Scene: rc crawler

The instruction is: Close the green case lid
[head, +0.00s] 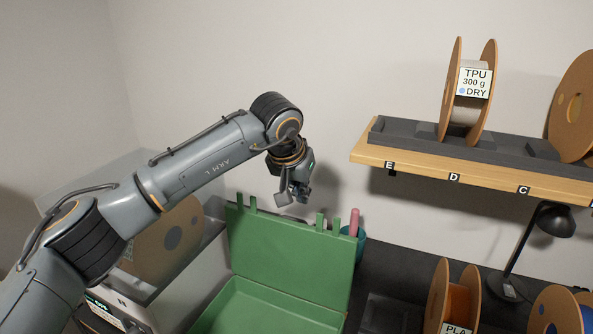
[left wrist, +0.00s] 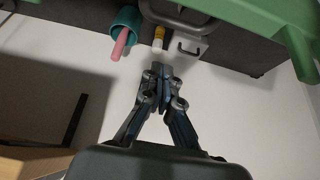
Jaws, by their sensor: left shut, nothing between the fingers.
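The green case (head: 270,304) stands on the dark worktop in the lower middle of the head view. Its lid (head: 290,250) is open and stands upright at the back, with small tabs along its top edge. Part of the green case also shows at the top right of the left wrist view (left wrist: 275,22). My left gripper (head: 293,195) is above the lid's top edge, apart from it, with its fingers pointing down. In the left wrist view its fingertips (left wrist: 162,72) are together with nothing between them. My right gripper is not in view.
A teal cup (head: 361,240) with a pink-handled item stands right of the lid. A wooden shelf (head: 480,175) with a TPU spool (head: 487,105) is at the upper right. Below it are a PLA spool (head: 438,295), a blue spool (head: 560,315) and a black lamp (head: 553,220).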

